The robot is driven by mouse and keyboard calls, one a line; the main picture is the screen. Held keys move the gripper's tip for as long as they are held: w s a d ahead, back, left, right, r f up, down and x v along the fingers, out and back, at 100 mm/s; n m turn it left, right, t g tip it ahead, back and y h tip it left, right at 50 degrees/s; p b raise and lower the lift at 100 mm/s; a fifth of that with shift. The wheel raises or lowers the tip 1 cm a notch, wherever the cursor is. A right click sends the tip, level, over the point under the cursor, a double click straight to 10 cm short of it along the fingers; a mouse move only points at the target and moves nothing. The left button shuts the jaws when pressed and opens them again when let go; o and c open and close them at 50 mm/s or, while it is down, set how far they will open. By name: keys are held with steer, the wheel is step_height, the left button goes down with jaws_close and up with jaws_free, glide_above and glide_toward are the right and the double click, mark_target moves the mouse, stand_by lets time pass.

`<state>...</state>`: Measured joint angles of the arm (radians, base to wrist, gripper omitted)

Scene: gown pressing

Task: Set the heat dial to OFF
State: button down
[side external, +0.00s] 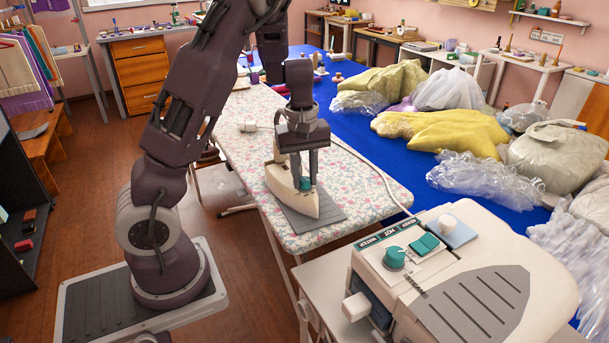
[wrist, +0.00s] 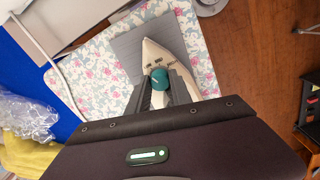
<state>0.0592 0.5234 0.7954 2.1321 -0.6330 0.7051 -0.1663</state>
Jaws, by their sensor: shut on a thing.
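A cream iron (side external: 291,192) rests on a grey ribbed pad (side external: 319,213) on the floral ironing board. The iron carries a teal dial on top, which shows clearly in the wrist view as a round teal knob (wrist: 159,78). My gripper (side external: 304,183) points down from above, its fingers shut on the teal dial; in the wrist view my gripper (wrist: 161,88) meets the dial's near side. The dial's setting marks are too small to read. A second teal dial (side external: 394,257) stands on the cream steam station at the front right, apart from my gripper.
The cream steam station (side external: 490,312) has a teal switch (side external: 424,245) and labels beside its dial. A white cord (side external: 372,170) runs along the floral board (side external: 374,193). Bagged garments and yellow cloth (side external: 446,134) lie on the blue table to the right.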

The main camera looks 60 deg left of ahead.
mark_target(304, 179)
steer(key=shift+n, duration=0.3)
steer(key=n, duration=0.3)
steer(key=shift+n, duration=2.2)
steer(key=c, duration=1.1)
jaws_free()
steer(key=shift+c, duration=0.2)
step_height(304, 179, up, 7)
steer(key=shift+s+r, duration=0.1)
